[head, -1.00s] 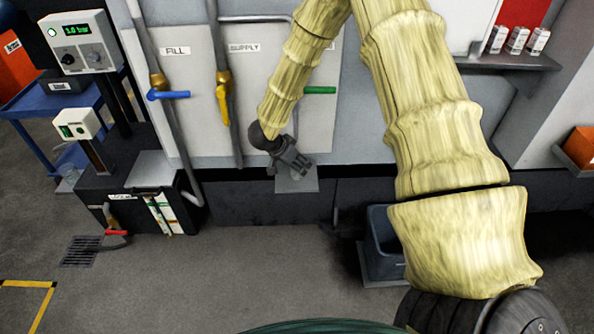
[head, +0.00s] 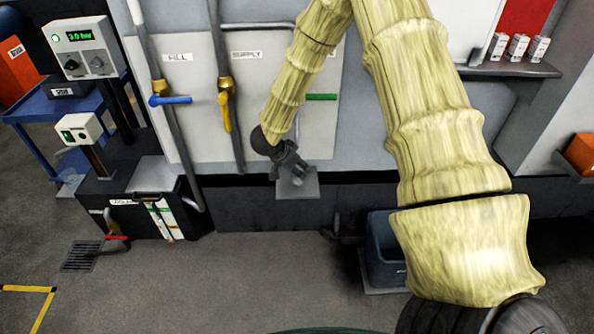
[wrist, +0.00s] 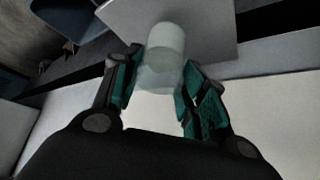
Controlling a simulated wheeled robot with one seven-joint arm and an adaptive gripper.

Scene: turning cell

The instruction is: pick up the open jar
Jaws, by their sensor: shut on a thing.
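The open jar (wrist: 163,57) is a pale, translucent cylinder in the wrist view. It stands between the two fingers of my gripper (wrist: 160,88), which touch it from both sides. My gripper is shut on the jar. In the head view my gripper (head: 292,172) is small, over a grey shelf plate (head: 305,189) at the foot of the wall panel. There the jar is hardly visible, a pale spot at the fingertips. I cannot tell whether the jar rests on the plate or is just above it.
Pipes with a blue-handled valve (head: 170,100), a yellow handle (head: 226,112) and a green handle (head: 321,97) run near my arm. A blue-grey bin (head: 383,262) stands low to the right. A shelf (head: 510,70) carries small boxes. The floor in front is clear.

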